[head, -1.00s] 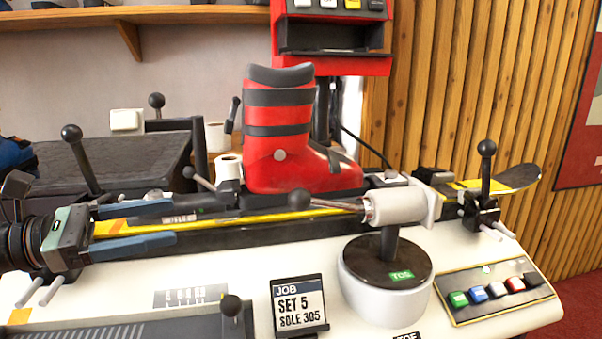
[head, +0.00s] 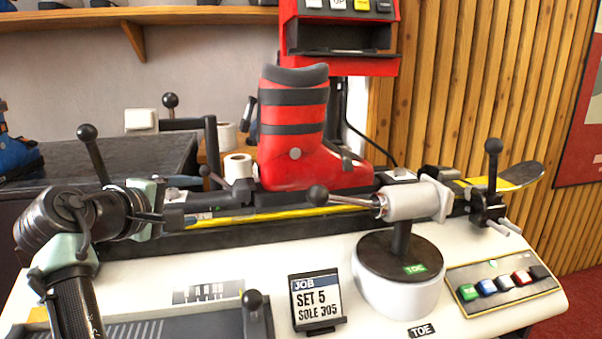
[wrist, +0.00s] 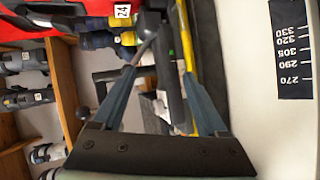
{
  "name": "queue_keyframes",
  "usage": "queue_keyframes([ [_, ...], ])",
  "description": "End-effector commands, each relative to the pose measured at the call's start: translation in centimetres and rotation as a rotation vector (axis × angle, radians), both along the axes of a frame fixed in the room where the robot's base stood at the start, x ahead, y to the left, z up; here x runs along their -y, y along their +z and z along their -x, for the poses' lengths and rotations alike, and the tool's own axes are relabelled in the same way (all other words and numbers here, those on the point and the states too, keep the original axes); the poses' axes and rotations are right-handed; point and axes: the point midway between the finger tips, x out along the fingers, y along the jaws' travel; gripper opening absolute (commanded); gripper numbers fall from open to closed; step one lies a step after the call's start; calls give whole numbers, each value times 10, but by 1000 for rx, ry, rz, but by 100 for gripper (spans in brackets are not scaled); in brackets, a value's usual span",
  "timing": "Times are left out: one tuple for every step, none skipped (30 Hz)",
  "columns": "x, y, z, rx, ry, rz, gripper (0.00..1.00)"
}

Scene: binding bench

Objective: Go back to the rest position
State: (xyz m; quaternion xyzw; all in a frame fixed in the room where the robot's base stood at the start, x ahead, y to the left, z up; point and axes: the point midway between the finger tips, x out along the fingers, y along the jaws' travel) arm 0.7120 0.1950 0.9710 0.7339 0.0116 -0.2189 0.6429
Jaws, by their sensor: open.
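My gripper (head: 168,212) is at the left of the bench in the head view, pointing right over the near end of the ski (head: 265,216). Its two blue-grey fingers are spread apart with nothing held between them, as the wrist view (wrist: 160,75) shows. A red ski boot (head: 295,130) with black straps stands upright on the ski, to the right of my gripper and apart from it. My own arm hides the left end of the ski in the head view.
A white cylinder with a ball-ended lever (head: 412,201) stands on a round TOE pedestal (head: 400,290). A JOB card (head: 317,302) and a button panel (head: 503,287) are at the front. Black ball-topped levers (head: 493,147) rise at both ends. A scale strip (wrist: 293,50) marks the bench.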

Motion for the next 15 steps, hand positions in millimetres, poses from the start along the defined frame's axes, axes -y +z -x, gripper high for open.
queue_keyframes([
  [11, 11, 0, 69, 15, -113, 76],
  [16, 19, 1, 112, 27, -179, 76],
  [23, 31, 3, 168, 42, -269, 76],
  [29, 40, 6, 211, 54, -334, 76],
  [35, 50, 9, 256, 68, -400, 76],
  [45, 63, 15, 317, 83, -486, 76],
  [53, 74, 21, 361, 99, -549, 76],
  [61, 85, 28, 408, 113, -611, 76],
  [72, 100, 38, 469, 133, -692, 76],
  [82, 112, 48, 519, 151, -752, 76],
  [90, 123, 58, 566, 170, -810, 76],
  [103, 139, 73, 630, 195, -886, 76],
  [113, 150, 86, 677, 217, -939, 76],
  [122, 161, 99, 725, 239, -989, 76],
  [133, 175, 117, 784, 271, -1052, 76],
])
